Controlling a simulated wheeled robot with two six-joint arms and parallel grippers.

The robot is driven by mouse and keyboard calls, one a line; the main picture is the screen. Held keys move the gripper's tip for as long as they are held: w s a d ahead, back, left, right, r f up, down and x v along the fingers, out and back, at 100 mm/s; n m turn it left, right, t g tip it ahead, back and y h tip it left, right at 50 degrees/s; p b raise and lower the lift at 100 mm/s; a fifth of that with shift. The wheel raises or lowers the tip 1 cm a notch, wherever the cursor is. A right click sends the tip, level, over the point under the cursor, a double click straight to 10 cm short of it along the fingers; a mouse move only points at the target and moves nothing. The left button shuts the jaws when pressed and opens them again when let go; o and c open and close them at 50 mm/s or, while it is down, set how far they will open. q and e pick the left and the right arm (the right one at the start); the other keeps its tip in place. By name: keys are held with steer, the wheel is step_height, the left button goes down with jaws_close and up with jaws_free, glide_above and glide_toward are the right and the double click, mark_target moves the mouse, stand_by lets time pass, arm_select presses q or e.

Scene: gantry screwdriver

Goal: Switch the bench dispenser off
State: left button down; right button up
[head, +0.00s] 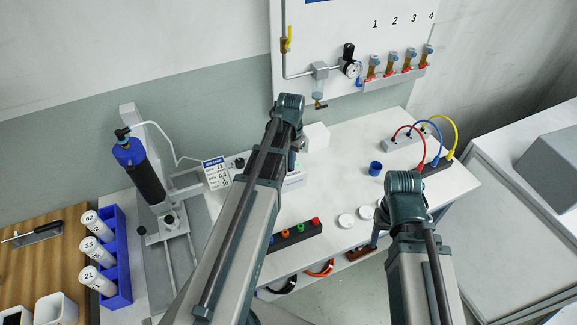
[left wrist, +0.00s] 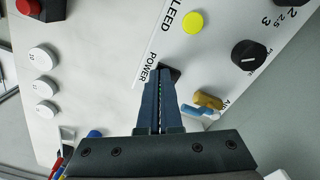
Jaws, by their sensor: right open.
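The dispenser's white front panel (left wrist: 215,75) fills the upper right of the left wrist view. It has a POWER label, a yellow button (left wrist: 193,22) by a partly cut-off label and a black knob (left wrist: 249,54). My left gripper (left wrist: 163,80) is shut with nothing between its fingers. Its tips are at the dark power switch (left wrist: 172,72) beside the POWER label and cover part of it. I cannot tell the switch's position or whether the tips touch it. In the head view my left arm hides much of the dispenser. My right gripper's fingers do not show.
A brass and a blue fitting (left wrist: 207,101) stick out of the panel close to my left fingers. White round lids (head: 345,220) and a dark block with coloured knobs (head: 295,235) lie on the bench. A blue cup (head: 375,168) stands behind. Coloured cables (head: 437,135) loop at the right.

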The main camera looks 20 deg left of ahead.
arm_select(q)
steer(key=shift+r, duration=0.1)
step_height(320, 180, up, 7)
steer(key=p, duration=0.7)
stand_by(0.5)
steer(key=s+d, duration=0.7)
steer(key=d, duration=0.4)
steer(key=s+d+m+y, duration=0.1)
steer(key=s+d, duration=0.6)
steer(key=d, duration=0.3)
steer(key=shift+s+d, duration=0.3)
steer(key=shift+d, duration=0.1)
